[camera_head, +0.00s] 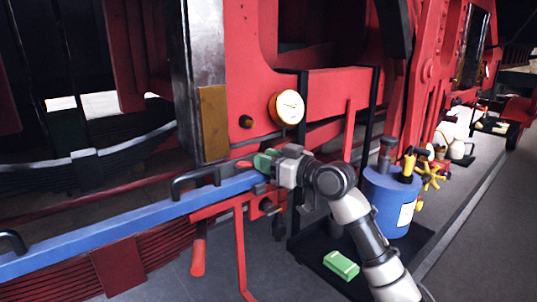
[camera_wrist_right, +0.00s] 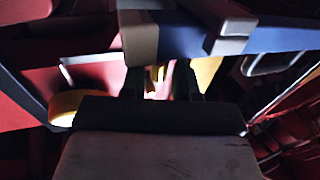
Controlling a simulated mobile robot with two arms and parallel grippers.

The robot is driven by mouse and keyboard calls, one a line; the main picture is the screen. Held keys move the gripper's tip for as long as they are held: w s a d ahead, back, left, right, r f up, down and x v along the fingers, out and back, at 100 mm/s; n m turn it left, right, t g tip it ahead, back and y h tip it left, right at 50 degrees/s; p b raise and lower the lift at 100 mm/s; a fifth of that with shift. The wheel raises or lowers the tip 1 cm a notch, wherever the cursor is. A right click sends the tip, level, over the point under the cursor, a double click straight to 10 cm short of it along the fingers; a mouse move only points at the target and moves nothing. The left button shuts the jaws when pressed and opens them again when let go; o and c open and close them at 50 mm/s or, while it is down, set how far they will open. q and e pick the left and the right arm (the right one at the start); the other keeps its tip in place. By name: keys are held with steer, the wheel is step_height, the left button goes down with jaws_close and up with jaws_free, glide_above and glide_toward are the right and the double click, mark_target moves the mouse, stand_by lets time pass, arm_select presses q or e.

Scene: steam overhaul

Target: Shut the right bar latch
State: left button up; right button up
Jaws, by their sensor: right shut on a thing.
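A long blue bar (camera_head: 130,222) with black handles runs from the lower left to the middle in the head view. Its right end also shows at the top of the wrist view (camera_wrist_right: 180,38). My right gripper (camera_head: 264,161) is at the bar's right end, just above it. It is shut on the right bar latch, whose red grip (camera_head: 243,165) sticks out left of the fingers. The fingers hide most of the latch, and its exact angle is unclear. In the wrist view the gripper (camera_wrist_right: 160,82) is dark and its hold is hard to see. My left gripper is not in view.
A red lever (camera_head: 198,257) hangs below the bar. A round gauge (camera_head: 287,107) is on the red frame above the gripper. A blue canister (camera_head: 390,200) and a green block (camera_head: 341,265) stand in a black tray (camera_head: 418,247) at the right. Open floor lies farther right.

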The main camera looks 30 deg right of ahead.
steer(key=m+h+p, duration=0.1)
steer(key=h, duration=0.1)
steer(key=s+a+m+h+p, duration=0.1)
steer(key=m+h+p, duration=0.1)
steer(key=h, duration=0.1)
steer(key=a+m+t+h+p, duration=0.1)
steer(key=m+h+p, duration=0.1)
steer(key=shift+s+a+r+h, duration=0.15)
steer(key=shift+a+r+h, duration=0.05)
steer(key=shift+r+h, duration=0.1)
steer(key=shift+a+m+h+p, duration=0.2)
steer(key=shift+m+h, duration=0.15)
steer(key=shift+h, duration=0.2)
steer(key=shift+a+m+h+p, duration=0.2)
steer(key=shift+m+h, duration=0.15)
steer(key=shift+h, duration=0.2)
steer(key=shift+s+a+f+m+g+h, duration=0.1)
steer(key=shift+a+m+g+h, duration=0.2)
steer(key=shift+m+h, duration=0.45)
steer(key=shift+a+f+m+g+h, duration=0.1)
steer(key=shift+a+m+g+h, duration=0.3)
steer(key=shift+h, duration=0.65)
steer(key=shift+d, duration=0.15)
steer(key=o, duration=0.7)
steer(key=shift+f, duration=0.1)
